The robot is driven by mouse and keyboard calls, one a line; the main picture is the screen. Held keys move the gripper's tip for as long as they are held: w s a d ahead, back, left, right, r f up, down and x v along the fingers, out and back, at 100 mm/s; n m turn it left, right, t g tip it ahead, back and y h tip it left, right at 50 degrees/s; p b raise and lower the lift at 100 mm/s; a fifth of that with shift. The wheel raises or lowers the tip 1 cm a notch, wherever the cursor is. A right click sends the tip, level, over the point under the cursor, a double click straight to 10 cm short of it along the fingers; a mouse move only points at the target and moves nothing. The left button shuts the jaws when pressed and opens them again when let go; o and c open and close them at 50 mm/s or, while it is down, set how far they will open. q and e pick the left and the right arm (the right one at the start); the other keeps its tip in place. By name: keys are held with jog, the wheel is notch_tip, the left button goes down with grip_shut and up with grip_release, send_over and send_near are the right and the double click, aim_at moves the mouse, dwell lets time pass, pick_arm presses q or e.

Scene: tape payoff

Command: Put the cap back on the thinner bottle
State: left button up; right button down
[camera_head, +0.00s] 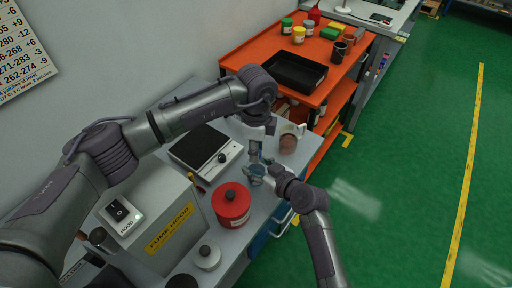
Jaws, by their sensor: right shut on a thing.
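A small bluish, see-through vessel (257,171), which looks like the thinner bottle, stands near the bench's front edge and is largely covered by my grippers. My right gripper (259,173) reaches in from the lower right and is shut on it. My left gripper (254,154) points down from above, just over the vessel's top. Whether its fingers are open or hold the cap is too small to tell. I cannot make out the cap anywhere.
A red can (231,207) stands close in front, and a hot plate (203,147) behind to the left. A jar with brown contents (288,143) is close on the right. An orange cart (335,90) with a black tray (295,72) stands beyond. The green floor at right is free.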

pick_arm(q)
grip_shut()
jog(key=m, duration=1.5)
jog(key=shift+m, duration=0.4)
jog(key=m, duration=1.7)
jog(key=shift+f, duration=0.1)
jog(key=m, duration=1.1)
jog(key=o, duration=0.7)
grip_release()
